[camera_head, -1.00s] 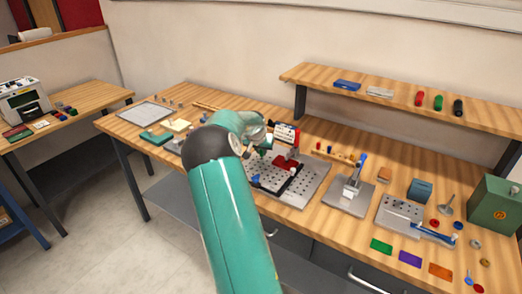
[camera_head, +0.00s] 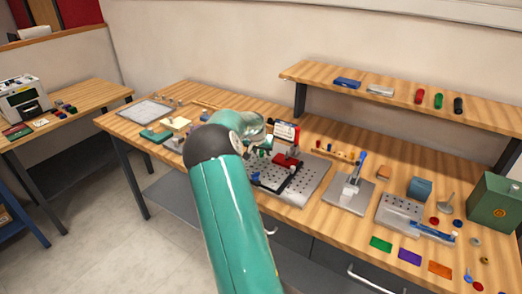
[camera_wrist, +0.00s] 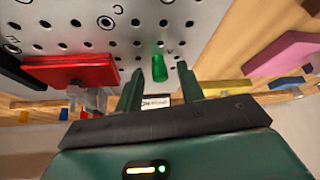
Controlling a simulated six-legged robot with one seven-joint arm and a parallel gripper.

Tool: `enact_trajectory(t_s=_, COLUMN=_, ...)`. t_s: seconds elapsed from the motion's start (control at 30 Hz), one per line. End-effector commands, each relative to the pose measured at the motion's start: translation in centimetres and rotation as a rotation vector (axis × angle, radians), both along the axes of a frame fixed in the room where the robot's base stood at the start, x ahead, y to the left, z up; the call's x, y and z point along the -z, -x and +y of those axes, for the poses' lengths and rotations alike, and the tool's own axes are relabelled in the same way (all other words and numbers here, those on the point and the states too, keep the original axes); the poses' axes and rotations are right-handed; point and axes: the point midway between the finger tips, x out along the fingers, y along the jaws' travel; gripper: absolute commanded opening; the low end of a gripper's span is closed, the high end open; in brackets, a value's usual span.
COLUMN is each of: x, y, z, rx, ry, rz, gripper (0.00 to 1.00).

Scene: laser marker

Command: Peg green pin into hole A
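The green pin (camera_wrist: 158,68) shows in the wrist view against the perforated metal plate (camera_wrist: 215,15), close to a small letter that looks like A. I cannot tell whether its end sits in a hole. My gripper (camera_wrist: 160,78) has its two dark green fingers apart, one on each side of the pin, with gaps between them and it. In the head view my gripper (camera_head: 263,150) is over the plate (camera_head: 310,180), partly hidden by my arm, and the pin cannot be told apart there.
A red block (camera_wrist: 70,70) lies beside the fingers in the wrist view. A red-and-white device (camera_head: 286,140) stands at the plate's back. A lever press (camera_head: 352,185) stands to the right. A shelf (camera_head: 400,95) runs along the wall behind.

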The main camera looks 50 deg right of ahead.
Motion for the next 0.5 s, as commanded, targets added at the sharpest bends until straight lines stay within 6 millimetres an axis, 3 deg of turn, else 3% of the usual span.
enact_trajectory(t_s=0.33, x=-0.3, y=0.0, z=0.1, rx=0.0, ry=0.001, rz=-0.001, gripper=0.41)
enact_trajectory(t_s=0.5, x=-2.0, y=0.3, z=1.0, rx=-0.001, ry=0.002, rz=-0.004, gripper=0.41)
